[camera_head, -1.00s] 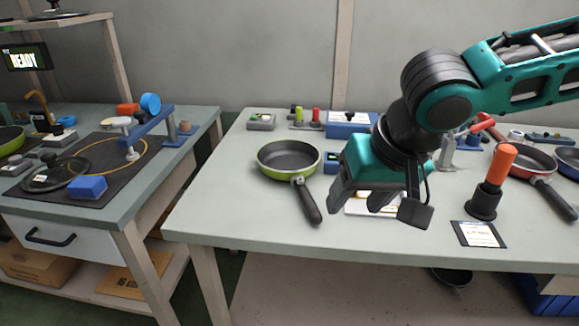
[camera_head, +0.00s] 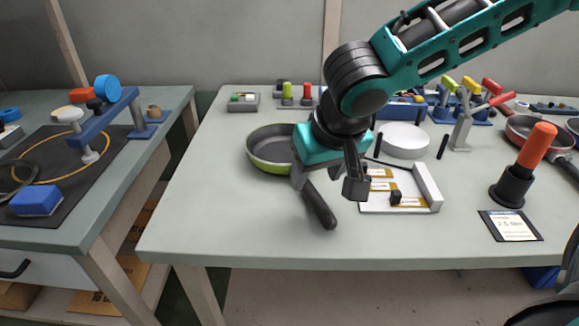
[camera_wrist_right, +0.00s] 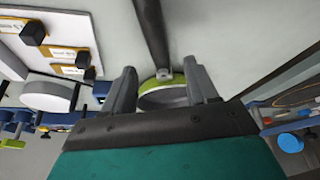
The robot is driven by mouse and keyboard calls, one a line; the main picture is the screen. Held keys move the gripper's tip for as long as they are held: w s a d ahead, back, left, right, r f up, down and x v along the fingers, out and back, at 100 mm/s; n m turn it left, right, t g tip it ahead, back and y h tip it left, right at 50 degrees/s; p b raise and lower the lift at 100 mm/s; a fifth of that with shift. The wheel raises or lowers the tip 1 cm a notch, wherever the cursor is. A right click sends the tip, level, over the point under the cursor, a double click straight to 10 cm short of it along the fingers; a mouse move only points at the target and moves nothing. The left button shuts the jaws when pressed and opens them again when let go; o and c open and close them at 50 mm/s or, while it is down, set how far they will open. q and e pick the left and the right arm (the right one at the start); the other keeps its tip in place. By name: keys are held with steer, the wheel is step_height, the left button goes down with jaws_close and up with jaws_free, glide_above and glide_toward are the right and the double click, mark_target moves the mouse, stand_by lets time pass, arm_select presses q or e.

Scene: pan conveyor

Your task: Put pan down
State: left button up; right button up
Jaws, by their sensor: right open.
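A green pan with a grey inside (camera_head: 268,150) rests on the right table, its black handle (camera_head: 320,207) pointing toward the table's front edge. My right gripper (camera_head: 328,190) is open above the pan's handle and hides part of the pan's right side and the handle's root. In the right wrist view the pan (camera_wrist_right: 165,97) shows between the two open fingers (camera_wrist_right: 163,85), with its dark handle (camera_wrist_right: 152,38) running away between them. I cannot tell whether the fingers touch the handle. My left gripper is not in view.
A white tray with labelled cards (camera_head: 433,190) lies right of the gripper, and a white round disc (camera_head: 404,140) is behind it. An orange-handled tool in a black holder (camera_head: 525,165) stands further right. The table's left front area is clear. A left bench holds a blue block (camera_head: 36,201).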

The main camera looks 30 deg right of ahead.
mark_target(309, 186)
steer(key=b+x, duration=0.1)
steer(key=x, duration=0.4)
steer(key=shift+w+d+b, duration=0.1)
steer(key=shift+w+b, duration=0.05)
steer(key=shift+b, duration=0.2)
steer(key=shift+w+f, duration=0.15)
steer(key=shift+f, duration=0.1)
steer(key=shift+c, duration=0.2)
steer(key=c, duration=0.6)
jaws_close()
steer(key=shift+r, duration=0.1)
